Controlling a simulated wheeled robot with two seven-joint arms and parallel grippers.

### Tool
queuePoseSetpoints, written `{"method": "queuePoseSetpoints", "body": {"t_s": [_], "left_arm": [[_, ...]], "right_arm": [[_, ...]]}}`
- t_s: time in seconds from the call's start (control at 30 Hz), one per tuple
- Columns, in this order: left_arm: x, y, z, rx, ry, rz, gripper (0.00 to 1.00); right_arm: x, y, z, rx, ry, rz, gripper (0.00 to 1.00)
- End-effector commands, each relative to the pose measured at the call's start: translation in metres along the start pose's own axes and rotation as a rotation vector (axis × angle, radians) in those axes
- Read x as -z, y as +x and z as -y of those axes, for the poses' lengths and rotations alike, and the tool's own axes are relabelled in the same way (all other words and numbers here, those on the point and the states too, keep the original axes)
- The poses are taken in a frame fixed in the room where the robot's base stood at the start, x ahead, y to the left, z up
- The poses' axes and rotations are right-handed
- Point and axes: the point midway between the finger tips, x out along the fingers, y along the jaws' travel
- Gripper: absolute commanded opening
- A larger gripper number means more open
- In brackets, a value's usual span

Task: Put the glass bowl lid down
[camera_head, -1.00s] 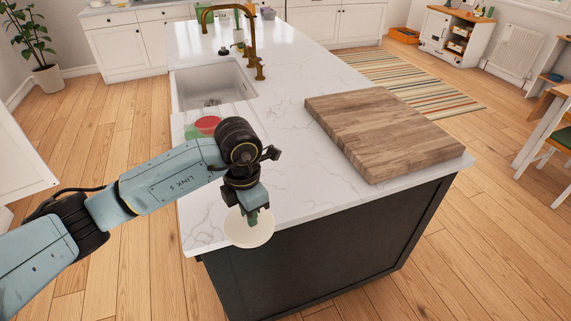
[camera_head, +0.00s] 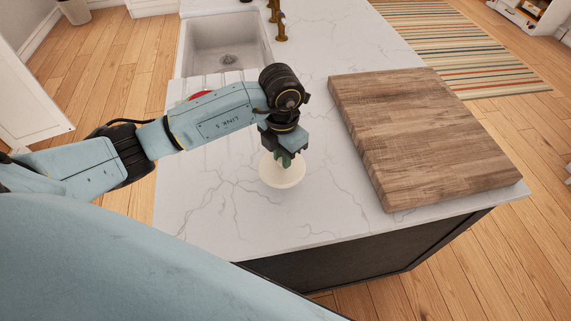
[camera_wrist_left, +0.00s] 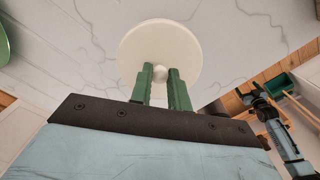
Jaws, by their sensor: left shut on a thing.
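The bowl lid (camera_head: 283,177) is a round, cream-white disc with a small knob; it looks opaque rather than like clear glass. In the head view it is below my left gripper (camera_head: 288,160), over the front part of the white marble counter. In the left wrist view the lid (camera_wrist_left: 160,40) lies beyond the green fingertips (camera_wrist_left: 164,75), which are shut on its round knob. I cannot tell whether the lid touches the counter or hangs just above it.
A thick wooden board (camera_head: 420,130) lies on the counter (camera_head: 225,215) to the right of the lid. A white sink (camera_head: 228,45) is behind, and a red thing (camera_head: 200,95) shows partly behind my left arm. The counter around the lid is clear.

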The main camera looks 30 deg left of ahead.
Motion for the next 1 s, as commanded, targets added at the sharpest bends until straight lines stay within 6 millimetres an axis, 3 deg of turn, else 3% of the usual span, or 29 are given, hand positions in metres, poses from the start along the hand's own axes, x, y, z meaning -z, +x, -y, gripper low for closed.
{"method": "queuePoseSetpoints", "body": {"t_s": [0.17,0.5,0.87,0.9,1.0], "left_arm": [[0.000,0.019,0.000,0.001,0.000,0.001,0.00],[0.000,0.057,0.000,0.001,0.000,0.001,0.00],[0.000,0.062,-0.001,-0.001,0.001,0.002,0.00],[0.000,0.061,-0.001,-0.001,0.001,0.002,0.23],[0.000,0.060,-0.001,-0.001,0.001,0.002,0.36]], "right_arm": [[-0.015,-0.003,0.003,0.003,0.000,0.022,0.87],[0.012,-0.005,-0.001,-0.001,-0.001,-0.020,0.87],[0.006,0.000,0.000,0.000,-0.001,-0.011,0.87],[0.005,-0.002,0.000,0.000,-0.001,-0.009,0.87],[0.002,-0.002,0.000,0.001,-0.001,-0.005,0.87]]}}
